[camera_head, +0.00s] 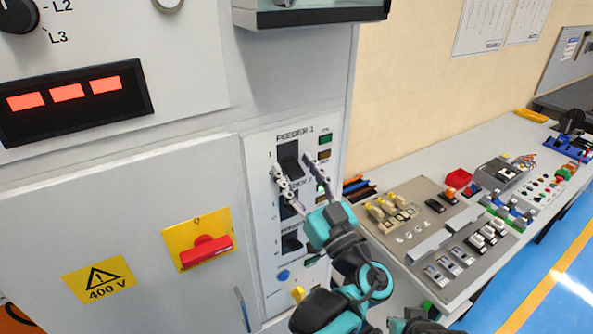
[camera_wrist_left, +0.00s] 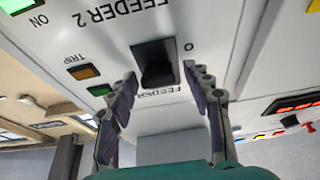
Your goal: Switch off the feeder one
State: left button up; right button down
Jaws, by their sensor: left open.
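The feeder panel (camera_head: 262,200) is a pale strip on the cabinet with a column of black switches. The feeder 1 switch (camera_head: 288,152) is at the top, under its label. My left gripper (camera_head: 292,165) is open and empty, with its fingertips to either side of this switch. In the left wrist view, the black feeder 1 switch (camera_wrist_left: 156,64) stands between the open fingers of my left gripper (camera_wrist_left: 160,80), apart from both. The O mark shows beside it. The switch's exact position is hard to tell. The feeder 1 ON lamp (camera_head: 325,139) looks dark.
The feeder 2 switch (camera_head: 289,207) lies close below, with a bright green lamp (camera_head: 320,188); the feeder 3 switch (camera_head: 291,242) is lower. A red handle (camera_head: 206,251) on a yellow plate is to the left. A bench (camera_head: 400,180) with devices stands right.

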pick_arm(q)
notch_tip(320, 180, up, 10)
jog(key=shift+f, duration=0.1)
dwell(0.4)
